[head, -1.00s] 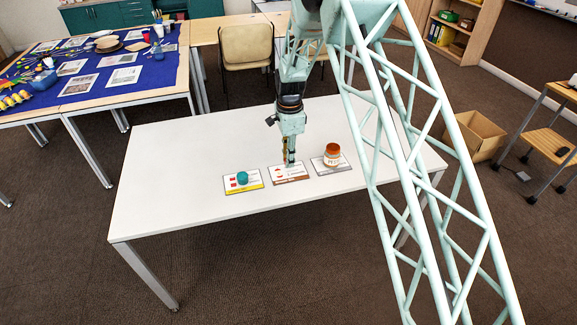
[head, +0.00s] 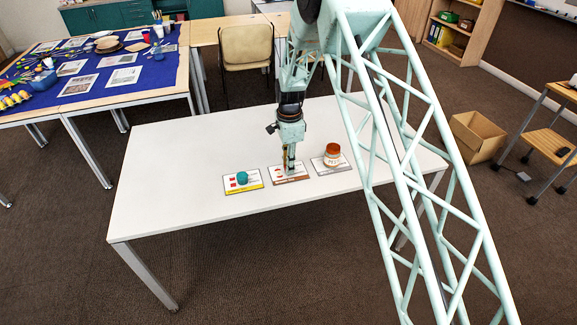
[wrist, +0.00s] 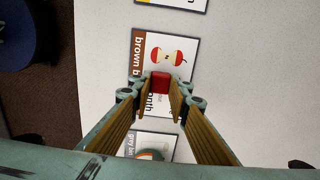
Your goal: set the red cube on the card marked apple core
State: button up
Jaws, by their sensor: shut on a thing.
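The red cube (wrist: 160,82) is between my fingertips in the wrist view, and my gripper (wrist: 159,88) is shut on it. The apple core card (wrist: 185,80), a white card with a brown "brown bin" strip and an apple core picture, lies beneath it. In the head view my gripper (head: 289,170) points down over this middle card (head: 303,172), low above the white table. The cube is too small to make out there. I cannot tell whether the cube touches the card.
A yellow-edged card (head: 254,184) with a teal round thing (head: 242,178) lies to the left. A grey card (head: 345,167) with an orange-and-white jar (head: 332,155) lies to the right, close to my gripper. The rest of the white table (head: 180,150) is clear.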

jog(key=shift+f, duration=0.15)
jog(key=o, duration=0.7)
notch_tip(320, 180, up, 12)
jog(key=p, duration=0.1)
jog(key=shift+p, duration=0.4)
jog(key=shift+d+r, duration=0.1)
jog(key=shift+r, duration=0.15)
dwell(0.7)
